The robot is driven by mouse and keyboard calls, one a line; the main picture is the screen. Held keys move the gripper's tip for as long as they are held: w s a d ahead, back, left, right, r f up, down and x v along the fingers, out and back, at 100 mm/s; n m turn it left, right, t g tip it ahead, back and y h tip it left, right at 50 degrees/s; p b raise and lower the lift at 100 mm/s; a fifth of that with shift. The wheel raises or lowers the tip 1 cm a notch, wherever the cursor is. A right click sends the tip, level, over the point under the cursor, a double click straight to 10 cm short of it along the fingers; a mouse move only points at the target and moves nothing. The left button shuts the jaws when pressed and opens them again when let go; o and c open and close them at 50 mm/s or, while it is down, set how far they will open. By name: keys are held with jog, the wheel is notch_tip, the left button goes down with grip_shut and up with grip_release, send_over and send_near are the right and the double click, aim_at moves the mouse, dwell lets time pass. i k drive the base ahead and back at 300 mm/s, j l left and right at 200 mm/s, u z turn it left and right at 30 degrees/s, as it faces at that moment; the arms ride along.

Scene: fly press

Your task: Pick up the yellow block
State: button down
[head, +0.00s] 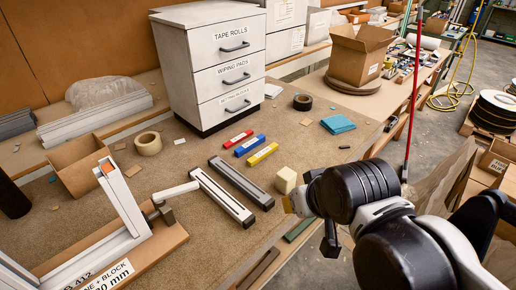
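The yellow block (263,153) is a slim bar with a pale label on top. It lies flat on the brown worktop, in front of the drawer cabinet. A blue bar (249,145) and a red bar (237,138) lie beside it in a slanted row, farther left. My gripper (310,222) is at the lower right, by the worktop's right edge, apart from the yellow block. My wrist hides part of it, and its opening is not clear.
A cream cube (286,180) sits between the yellow block and my gripper. Two long metal rails (222,195) lie left of it. The white drawer cabinet (212,60) stands behind. A black tape roll (302,102) and blue cloths (338,124) lie farther back.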

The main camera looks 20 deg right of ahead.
aim_at(257, 158)
jog(key=i+l, duration=0.3)
jog(key=i, duration=0.15)
jog(key=i+l+z, duration=0.15)
jog(key=i+l, duration=0.15)
jog(key=i, duration=0.1)
